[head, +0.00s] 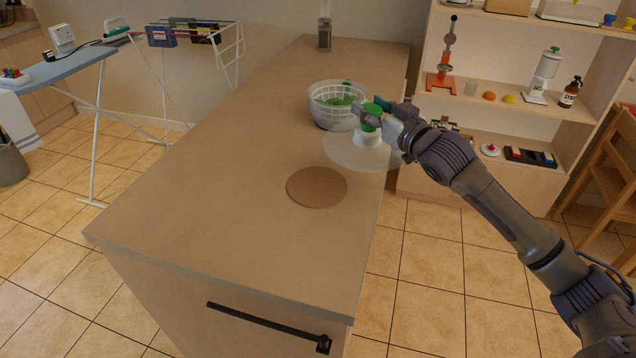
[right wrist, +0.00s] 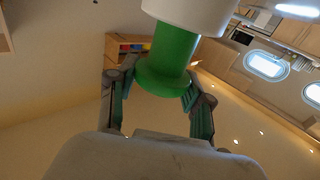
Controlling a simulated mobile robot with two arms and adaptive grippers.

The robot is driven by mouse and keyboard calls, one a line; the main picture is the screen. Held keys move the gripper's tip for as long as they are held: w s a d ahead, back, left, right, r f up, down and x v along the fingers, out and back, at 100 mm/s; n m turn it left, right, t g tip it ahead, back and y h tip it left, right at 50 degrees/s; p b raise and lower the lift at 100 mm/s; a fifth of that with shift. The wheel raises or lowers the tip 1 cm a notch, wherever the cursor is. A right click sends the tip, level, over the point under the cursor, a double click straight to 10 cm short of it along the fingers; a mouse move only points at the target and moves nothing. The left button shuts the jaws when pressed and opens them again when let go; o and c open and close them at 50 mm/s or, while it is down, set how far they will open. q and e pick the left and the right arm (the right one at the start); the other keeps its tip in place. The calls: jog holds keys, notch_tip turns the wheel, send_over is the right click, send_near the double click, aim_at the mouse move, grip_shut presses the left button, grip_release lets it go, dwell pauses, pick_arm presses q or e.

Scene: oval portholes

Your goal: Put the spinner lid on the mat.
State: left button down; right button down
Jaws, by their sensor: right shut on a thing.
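The spinner lid (head: 345,152) is a clear disc with a white hub and a green knob. My right gripper (head: 376,116) is shut on the green knob, which also shows between the fingers in the right wrist view (right wrist: 167,58). The lid is roughly level, over the counter's right side and partly past its edge; its exact height is hard to tell. The mat (head: 317,187) is a round brown disc lying flat and bare on the counter, nearer and left of the lid. My left gripper is not in view.
A white spinner basket (head: 336,105) with green contents stands on the counter (head: 220,200) just behind the lid. A glass holder (head: 324,35) stands at the far end. Shelves (head: 520,120) with several items are at the right. The counter's near and left parts are clear.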

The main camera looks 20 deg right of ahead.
jog(key=w+a+f+p, duration=0.1)
jog(key=w+a+f, duration=0.2)
jog(key=a+f, duration=0.7)
jog(key=shift+a+f, duration=0.4)
jog(key=shift+a, duration=0.1)
jog(key=shift+c, duration=2.4)
grip_release()
jog(key=v, duration=1.2)
jog(key=shift+b, duration=0.45)
